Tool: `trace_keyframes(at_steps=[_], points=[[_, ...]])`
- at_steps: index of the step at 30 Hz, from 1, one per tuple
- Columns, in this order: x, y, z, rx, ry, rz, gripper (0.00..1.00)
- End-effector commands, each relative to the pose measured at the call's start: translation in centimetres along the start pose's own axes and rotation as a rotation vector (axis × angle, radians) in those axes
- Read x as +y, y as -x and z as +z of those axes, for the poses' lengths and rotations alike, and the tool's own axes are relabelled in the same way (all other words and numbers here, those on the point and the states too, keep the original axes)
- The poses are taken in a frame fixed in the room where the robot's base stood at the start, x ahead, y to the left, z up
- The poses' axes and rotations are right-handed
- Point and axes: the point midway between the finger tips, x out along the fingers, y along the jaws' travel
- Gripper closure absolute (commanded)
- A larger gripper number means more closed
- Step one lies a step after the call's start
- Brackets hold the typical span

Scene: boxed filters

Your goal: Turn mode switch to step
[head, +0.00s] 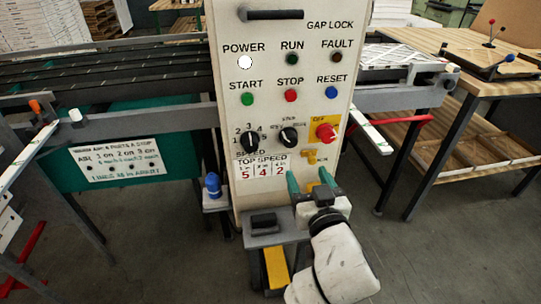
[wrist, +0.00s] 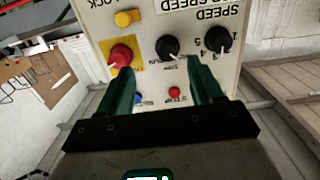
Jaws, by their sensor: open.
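The mode switch (head: 289,137) is a black rotary knob on the front of the cream control panel (head: 262,20). A small label above it appears to read STEP; the smaller labels beside it are blurred. I cannot tell for sure which label its pointer faces. In the wrist view, upside down, the mode switch (wrist: 168,47) is just beyond my fingertips, between their lines. My gripper (head: 310,181) is below and slightly right of the knob in the head view. Its two green fingers are apart and empty in the wrist view (wrist: 160,70), not touching the knob.
A black speed knob (head: 250,141) is left of the switch, and a red knob (head: 325,132) on a yellow plate is right. A yellow lock part (head: 311,157) sits below the red knob. Start (head: 247,99), stop (head: 291,96) and reset (head: 333,93) buttons are above.

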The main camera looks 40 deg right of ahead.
Motion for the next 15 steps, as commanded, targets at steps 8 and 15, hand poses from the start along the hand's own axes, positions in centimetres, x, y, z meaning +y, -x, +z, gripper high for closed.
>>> trace_keyframes(at_steps=[8, 15], points=[[-0.3, -1.3, -1.5, 0.063, 0.001, -0.008, 0.35], [-0.3, -5.3, -1.8, 0.062, 0.002, -0.008, 0.35]])
